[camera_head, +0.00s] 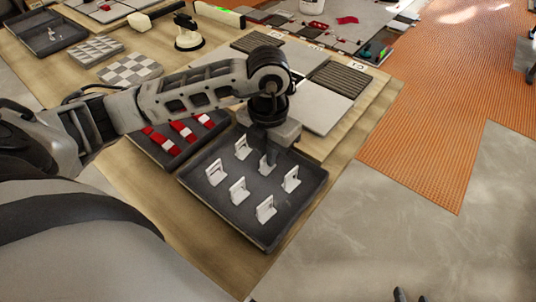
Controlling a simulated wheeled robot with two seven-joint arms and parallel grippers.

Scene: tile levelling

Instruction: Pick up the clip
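Several white clips stand upright in a dark grey tray (200,196) on the wooden table. Among them are a back clip (242,148), a left clip (215,173), a right clip (291,179) and a front clip (266,209). My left gripper (269,158) points down into the back part of the tray, at a white clip (264,168) that it partly covers. Its fingers are dark and small here, so I cannot tell whether they are closed on that clip. Two dark fingertips of my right gripper (411,297) show apart at the bottom edge, over the floor.
A dark tray with red and white wedges (182,128) stands beside the clip tray, partly behind my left arm. Grey tiles (325,105) lie behind the gripper. Checkered tile samples (131,69) and a suction cup tool (188,38) are further back. Bare table lies left of the clip tray.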

